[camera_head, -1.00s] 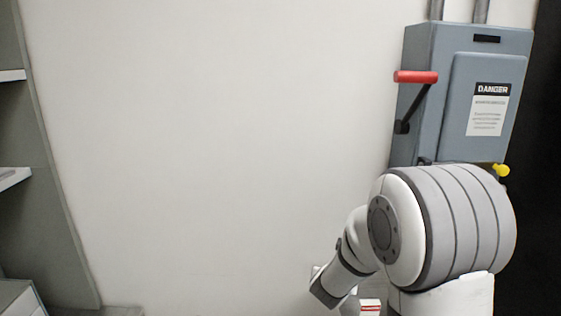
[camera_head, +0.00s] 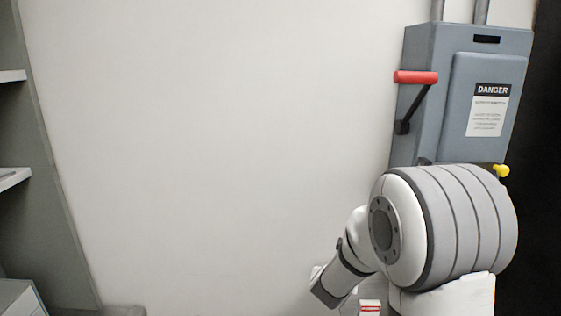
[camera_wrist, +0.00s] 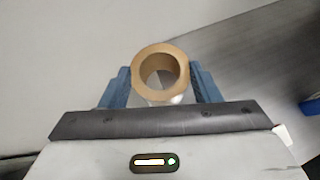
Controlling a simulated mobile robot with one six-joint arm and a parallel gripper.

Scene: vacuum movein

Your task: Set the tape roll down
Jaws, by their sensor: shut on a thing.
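The tape roll (camera_wrist: 161,54) is a tan ring with an open middle, in the upper middle of the wrist view. My gripper (camera_wrist: 160,82) is shut on it, with one blue finger on each side of the roll. A pale surface shows behind and through the roll; I cannot tell whether the roll touches anything below it. The head view shows my arm at the lower right, but neither the fingers nor the roll.
A grey electrical box (camera_head: 430,110) with a red-handled lever (camera_head: 416,77) hangs on the wall behind my arm. Shelves (camera_head: 15,178) stand at the left edge. A grey surface (camera_wrist: 250,65) and a blue object (camera_wrist: 309,106) show at the wrist view's right.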

